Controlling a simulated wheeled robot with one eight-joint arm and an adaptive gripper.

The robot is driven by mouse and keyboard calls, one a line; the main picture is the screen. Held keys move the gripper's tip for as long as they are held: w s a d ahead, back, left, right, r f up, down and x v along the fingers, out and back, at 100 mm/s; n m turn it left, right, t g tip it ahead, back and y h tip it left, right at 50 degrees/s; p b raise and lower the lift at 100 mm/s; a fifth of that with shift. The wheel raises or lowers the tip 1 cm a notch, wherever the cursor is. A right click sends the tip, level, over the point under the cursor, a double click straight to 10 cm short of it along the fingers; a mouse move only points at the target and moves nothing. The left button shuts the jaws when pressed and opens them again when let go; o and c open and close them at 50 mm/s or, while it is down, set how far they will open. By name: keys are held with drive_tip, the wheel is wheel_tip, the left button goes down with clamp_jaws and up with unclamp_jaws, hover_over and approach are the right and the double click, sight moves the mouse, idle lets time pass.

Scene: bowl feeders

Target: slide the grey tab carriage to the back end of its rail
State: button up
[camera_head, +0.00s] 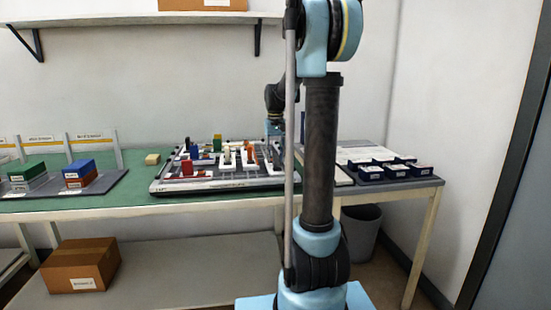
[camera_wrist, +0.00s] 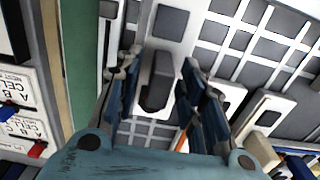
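In the wrist view, a dark grey upright tab (camera_wrist: 158,80) stands on a white plate (camera_wrist: 170,22) with a dark square inset. My gripper (camera_wrist: 160,65) is open, with one dark blue finger on each side of the tab. Gaps show between the tab and both fingers, so it does not look gripped. I cannot tell for certain which tab in the head view is this one.
An orange piece (camera_wrist: 182,141) shows beside the right finger. White grid bars and other white plates lie to the right. Dark blue boxes (camera_head: 370,173) sit on the right table.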

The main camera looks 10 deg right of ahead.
drive_tip(key=shift+f, duration=0.1)
drive_tip(key=shift+c, duration=0.6)
clamp_jaws()
drive_tip(key=shift+d, duration=0.1)
drive_tip(key=shift+w, duration=0.1)
drive_tip(key=w, duration=3)
drive_tip(key=shift+w, duration=0.2)
drive_tip(key=shift+o, duration=0.6)
unclamp_jaws()
